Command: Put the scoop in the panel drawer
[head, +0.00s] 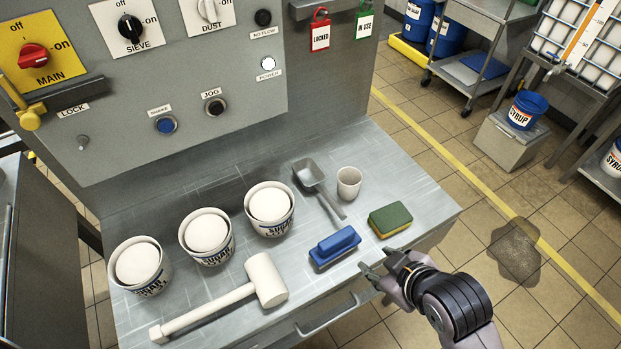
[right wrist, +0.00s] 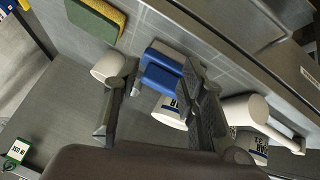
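The grey metal scoop (head: 311,174) lies on the steel table, its handle pointing towards the front right. In the right wrist view I cannot make it out. The panel drawer (head: 292,336) is in the table's front below the top, with a bar handle (head: 328,315); it looks shut. My right gripper (head: 382,272) is by the table's front edge, in front of the sponge and brush. It is open and empty, its two fingers spread apart in the right wrist view (right wrist: 160,85). My left gripper is not in view.
Around the scoop are a beige cup (head: 349,183), a blue brush (head: 334,246), a green and yellow sponge (head: 390,219), a white mallet (head: 266,280) and sugar tubs (head: 270,206). The switch panel (head: 190,80) rises behind. A dark puddle (head: 515,250) lies on the floor right.

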